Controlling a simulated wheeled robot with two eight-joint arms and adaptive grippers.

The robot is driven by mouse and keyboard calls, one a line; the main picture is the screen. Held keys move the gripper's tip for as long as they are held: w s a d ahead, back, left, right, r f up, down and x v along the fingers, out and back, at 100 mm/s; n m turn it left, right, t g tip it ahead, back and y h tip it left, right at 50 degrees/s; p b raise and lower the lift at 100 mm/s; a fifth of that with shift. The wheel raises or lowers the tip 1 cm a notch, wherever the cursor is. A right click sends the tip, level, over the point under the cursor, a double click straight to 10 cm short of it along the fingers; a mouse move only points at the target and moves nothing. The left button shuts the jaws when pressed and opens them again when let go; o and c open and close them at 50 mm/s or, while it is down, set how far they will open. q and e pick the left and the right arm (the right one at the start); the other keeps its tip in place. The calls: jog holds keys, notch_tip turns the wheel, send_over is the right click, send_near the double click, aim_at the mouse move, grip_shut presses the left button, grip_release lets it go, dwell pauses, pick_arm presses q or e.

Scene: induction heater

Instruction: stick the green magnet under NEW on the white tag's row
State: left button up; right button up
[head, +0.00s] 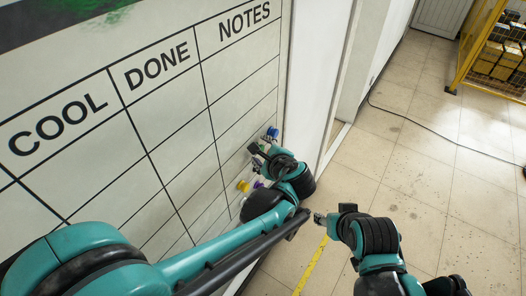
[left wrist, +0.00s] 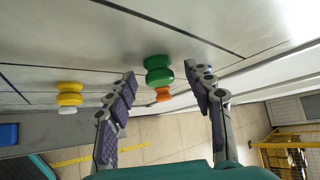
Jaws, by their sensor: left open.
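The green magnet (left wrist: 158,64) sticks on the board in the left wrist view, between the two spread fingers of my left gripper (left wrist: 161,76). The fingers look apart from it. In the head view my left gripper (head: 262,146) is at the board's right edge, largely covering the green magnet. My right gripper (head: 321,217) hangs over the floor, away from the board; its finger opening is unclear. The whiteboard (head: 180,110) shows COOL, DONE and NOTES columns. The NEW column and the white tag are out of view.
An orange magnet (left wrist: 163,94) sits just below the green one. The visible grid cells are empty. A yellow cage (head: 480,50) stands far right.

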pick_arm(q)
grip_shut()
jog(key=s+d, duration=0.4)
jog(key=d, duration=0.2)
dwell(0.9)
jog(key=shift+a, duration=0.1)
